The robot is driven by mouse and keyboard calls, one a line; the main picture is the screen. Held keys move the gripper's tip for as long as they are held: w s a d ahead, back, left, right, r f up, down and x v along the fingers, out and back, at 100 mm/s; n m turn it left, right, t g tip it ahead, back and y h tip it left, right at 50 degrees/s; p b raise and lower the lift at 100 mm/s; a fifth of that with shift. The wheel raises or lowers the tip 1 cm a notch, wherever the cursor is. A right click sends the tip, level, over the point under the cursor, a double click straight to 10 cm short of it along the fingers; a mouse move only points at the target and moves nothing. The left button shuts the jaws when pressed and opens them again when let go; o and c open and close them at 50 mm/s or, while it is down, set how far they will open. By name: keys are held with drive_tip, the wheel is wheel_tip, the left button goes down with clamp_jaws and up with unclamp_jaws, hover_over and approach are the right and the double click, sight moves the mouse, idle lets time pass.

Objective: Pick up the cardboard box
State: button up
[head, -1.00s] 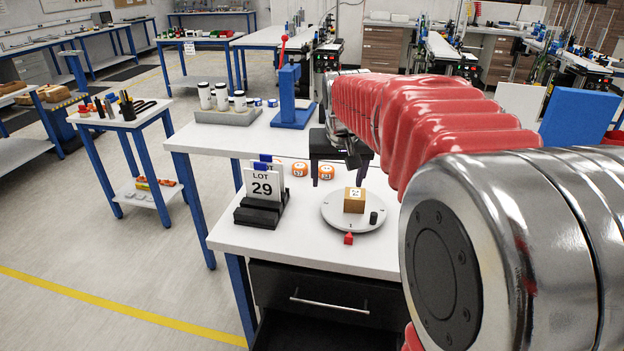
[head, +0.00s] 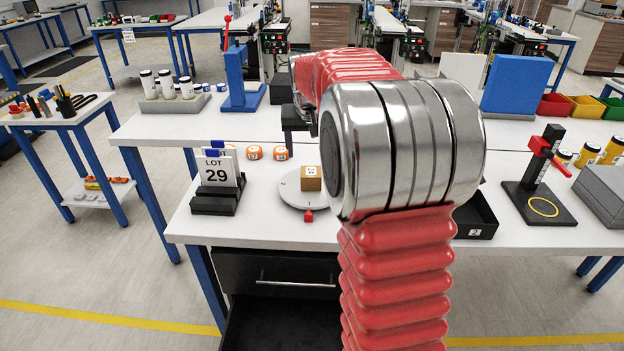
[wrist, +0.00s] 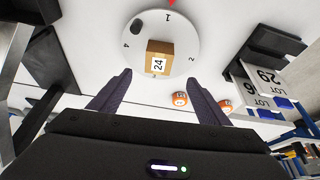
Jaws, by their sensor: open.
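The small cardboard box (head: 310,179) sits on a round light-grey turntable (head: 291,193) on the white bench. In the wrist view the box (wrist: 158,47) shows a white label with 24, and the disc (wrist: 185,35) carries numbers around its rim. My gripper (wrist: 160,86) is open, with its two dark fingers apart and nothing between them. The box lies beyond the fingertips, roughly centred between them, and is not touched. In the head view my red-sleeved arm and metal joint hide most of the gripper; a dark part shows behind the turntable.
A dark cylinder (wrist: 137,27) stands on the disc. A black tray (head: 477,216) and a red-and-black stand (head: 538,190) are at the right.

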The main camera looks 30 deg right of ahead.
sight(311, 172)
drive_tip(key=x, duration=0.7)
drive_tip(key=shift+f, duration=0.3)
drive_tip(key=shift+x, duration=2.6)
drive_tip(key=shift+d, duration=0.1)
drive_tip(key=shift+c, duration=0.3)
drive_tip(key=c, duration=1.1)
drive_tip(key=shift+r, duration=0.15)
wheel_tip(311, 172, up, 10)
drive_tip(key=shift+f, duration=0.1)
